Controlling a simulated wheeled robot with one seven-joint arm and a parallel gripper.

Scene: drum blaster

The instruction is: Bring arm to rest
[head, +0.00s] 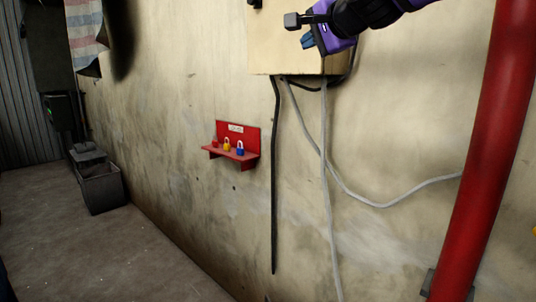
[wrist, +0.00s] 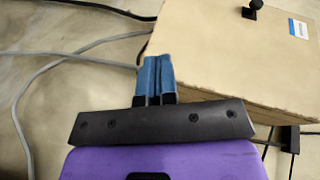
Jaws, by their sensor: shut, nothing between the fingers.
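My gripper (head: 306,42) is at the top of the head view, in front of the lower part of a beige wall box (head: 275,55). In the wrist view its blue fingers (wrist: 155,78) are together with nothing between them. The box (wrist: 220,50) fills the upper right of the wrist view, with a black knob (wrist: 253,8) and a small blue and white label (wrist: 298,28). I cannot tell how far the fingers are from the box. My purple and black arm comes in from the upper right of the head view.
A black cable (head: 274,180) and grey cables (head: 325,180) hang below the box. A red pipe (head: 485,150) stands at the right. A red wall shelf (head: 248,160) holds small padlocks. A grey bin (head: 101,188) stands on the left. The floor (head: 90,255) in front is clear.

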